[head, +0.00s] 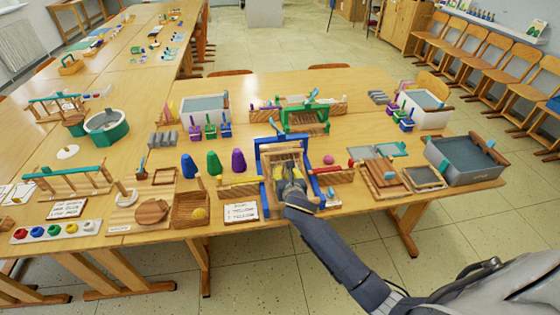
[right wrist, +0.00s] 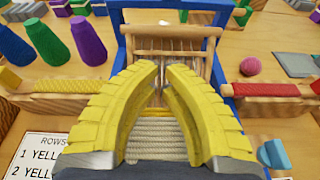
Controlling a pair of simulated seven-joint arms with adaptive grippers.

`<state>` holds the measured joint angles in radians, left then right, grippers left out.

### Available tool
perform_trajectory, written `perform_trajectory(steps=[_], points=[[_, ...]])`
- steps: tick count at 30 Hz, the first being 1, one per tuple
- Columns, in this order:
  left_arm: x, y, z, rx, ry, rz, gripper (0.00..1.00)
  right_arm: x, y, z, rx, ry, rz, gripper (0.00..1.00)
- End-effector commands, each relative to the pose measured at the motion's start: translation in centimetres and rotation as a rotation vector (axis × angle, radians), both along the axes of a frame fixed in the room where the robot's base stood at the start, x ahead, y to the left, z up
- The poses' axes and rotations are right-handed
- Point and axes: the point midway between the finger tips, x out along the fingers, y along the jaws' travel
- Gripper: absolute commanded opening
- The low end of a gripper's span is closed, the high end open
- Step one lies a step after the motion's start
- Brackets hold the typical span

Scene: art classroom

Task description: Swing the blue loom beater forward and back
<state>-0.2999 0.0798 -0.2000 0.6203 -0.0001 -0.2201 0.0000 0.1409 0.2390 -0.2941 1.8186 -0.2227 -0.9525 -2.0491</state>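The blue loom (head: 263,170) stands upright near the front edge of the table, in the middle of the head view. Its beater (head: 284,149) is a wooden bar with upright slats between the blue posts; it also shows in the right wrist view (right wrist: 165,32). Pale cloth (right wrist: 156,140) lies in the loom below it. My right gripper (head: 288,170) is inside the loom frame, just in front of the beater. Its yellow fingertips (right wrist: 162,66) curve inward with a narrow gap, and threads show through it. Whether they touch the beater is hard to see. My left gripper is out of view.
A green loom (head: 304,118) stands behind. Blue, green and purple cones (head: 213,163) and a card (head: 241,212) are left of the blue loom. A red-wrapped bar (head: 333,176), a pink ball (head: 328,159) and wooden frames (head: 381,177) are at its right. The table is crowded here.

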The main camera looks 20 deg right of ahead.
Motion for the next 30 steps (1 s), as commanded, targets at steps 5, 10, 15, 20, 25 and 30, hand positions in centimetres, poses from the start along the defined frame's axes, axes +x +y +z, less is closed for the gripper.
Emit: perform_trajectory(steps=[5,10,15,20,25,30], points=[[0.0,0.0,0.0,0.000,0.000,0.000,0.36,0.2,0.0,0.0,-0.071,0.014,0.023,0.00],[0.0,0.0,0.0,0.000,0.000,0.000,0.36,1.5,-0.3,-0.4,-0.081,0.015,0.026,0.00],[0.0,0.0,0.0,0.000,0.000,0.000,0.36,3.9,-0.7,-1.2,-0.079,0.016,0.025,0.00],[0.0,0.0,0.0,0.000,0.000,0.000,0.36,6.0,-1.2,-1.9,-0.078,0.016,0.024,0.00],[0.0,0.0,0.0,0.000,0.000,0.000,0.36,7.8,-1.5,-2.5,-0.078,0.017,0.025,0.00],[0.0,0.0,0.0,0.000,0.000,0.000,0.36,8.8,-1.8,-2.8,-0.078,0.016,0.025,0.00]])
